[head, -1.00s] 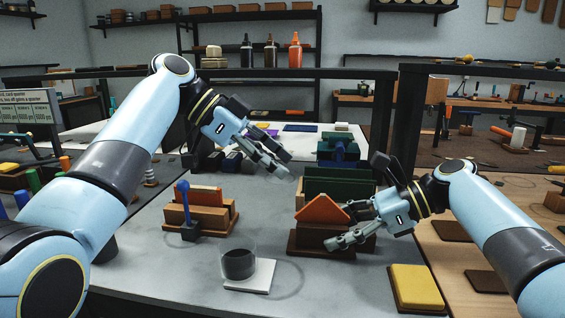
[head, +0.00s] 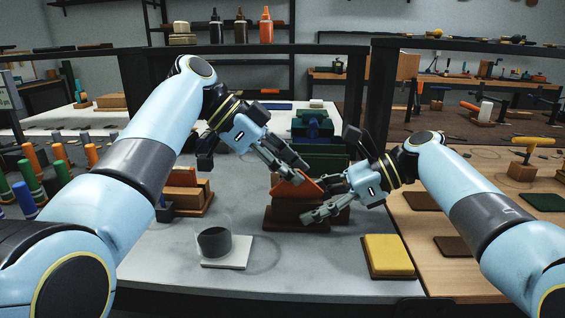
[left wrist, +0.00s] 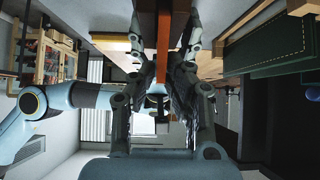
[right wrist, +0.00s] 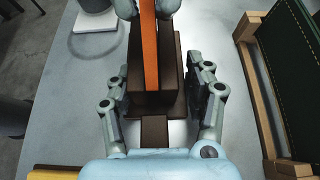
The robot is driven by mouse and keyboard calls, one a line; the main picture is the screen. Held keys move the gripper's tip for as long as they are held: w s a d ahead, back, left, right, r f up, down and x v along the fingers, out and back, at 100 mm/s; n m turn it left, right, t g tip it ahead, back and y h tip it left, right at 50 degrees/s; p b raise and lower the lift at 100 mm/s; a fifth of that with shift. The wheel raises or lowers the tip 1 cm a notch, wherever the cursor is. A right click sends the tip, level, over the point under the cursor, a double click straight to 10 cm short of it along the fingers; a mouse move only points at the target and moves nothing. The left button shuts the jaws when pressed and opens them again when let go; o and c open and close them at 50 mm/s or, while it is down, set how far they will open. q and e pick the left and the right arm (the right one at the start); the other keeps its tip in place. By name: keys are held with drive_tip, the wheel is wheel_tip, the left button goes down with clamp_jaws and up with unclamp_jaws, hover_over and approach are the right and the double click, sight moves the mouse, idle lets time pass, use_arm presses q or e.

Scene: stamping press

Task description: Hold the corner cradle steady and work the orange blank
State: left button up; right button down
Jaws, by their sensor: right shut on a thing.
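The orange blank (head: 296,190) stands upright in the brown corner cradle (head: 285,214), its peaked top showing above the walls. The blank shows edge-on as an orange strip in the left wrist view (left wrist: 163,60) and the right wrist view (right wrist: 150,55). My left gripper (head: 297,173) is open, at the top of the blank, with one finger on each side of it. My right gripper (head: 313,203) is shut on the cradle from its right side; its fingers flank the brown walls in the right wrist view (right wrist: 158,85). The blank's lower part is hidden inside the cradle.
A dark green block in a wooden rack (head: 322,158) stands just behind the cradle. A cup on a white coaster (head: 228,262) and a yellow pad (head: 389,255) lie in front. A wooden holder (head: 190,190) stands left. Grey table is clear between cup and pad.

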use_arm(q)
clamp_jaws()
use_arm(e)
drive_tip(key=shift+f, duration=0.1)
use_arm(q)
drive_tip(key=shift+r, duration=0.15)
drive_tip(key=shift+r, duration=0.5)
drive_tip(key=shift+r, duration=0.1)
drive_tip(key=shift+r, duration=3.45)
use_arm(e)
drive_tip(key=shift+c, duration=2.1)
unclamp_jaws()
